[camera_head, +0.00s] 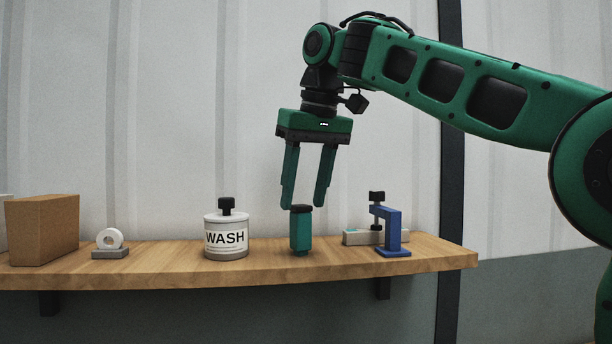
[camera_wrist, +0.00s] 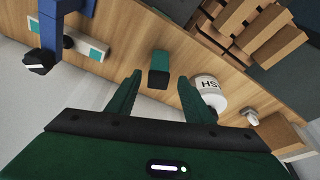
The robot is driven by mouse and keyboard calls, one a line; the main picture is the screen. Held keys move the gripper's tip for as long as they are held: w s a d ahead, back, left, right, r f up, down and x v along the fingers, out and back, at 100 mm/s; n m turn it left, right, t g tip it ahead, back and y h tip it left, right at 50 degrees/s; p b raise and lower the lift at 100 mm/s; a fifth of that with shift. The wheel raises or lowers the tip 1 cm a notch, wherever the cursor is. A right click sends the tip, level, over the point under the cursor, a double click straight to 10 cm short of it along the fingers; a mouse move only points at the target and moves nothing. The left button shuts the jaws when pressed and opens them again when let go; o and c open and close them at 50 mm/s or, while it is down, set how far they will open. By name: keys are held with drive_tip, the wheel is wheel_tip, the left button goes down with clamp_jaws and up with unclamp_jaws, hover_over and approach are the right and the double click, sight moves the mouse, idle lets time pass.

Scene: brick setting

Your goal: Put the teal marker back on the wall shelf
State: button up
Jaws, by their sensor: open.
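The teal marker (camera_head: 300,233), a short thick cylinder with a black cap, stands upright on the wooden wall shelf (camera_head: 268,267). It is between the white WASH jar and the blue clamp. My gripper (camera_head: 304,206) is above the marker, pointing down, with its two fingers apart and nothing held. The fingertips are about level with the marker's cap. In the wrist view the marker (camera_wrist: 159,70) shows just beyond the gap between the open fingers (camera_wrist: 167,84), on the shelf board (camera_wrist: 125,50).
The WASH jar (camera_head: 226,236) stands left of the marker. A blue clamp (camera_head: 392,235) and a light block (camera_head: 357,237) are at its right. A tape roll (camera_head: 110,239) and a cardboard box (camera_head: 42,230) are farther left. Wooden crates (camera_wrist: 255,35) show in the wrist view.

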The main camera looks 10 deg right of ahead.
drive_tip(key=shift+v, duration=2.1)
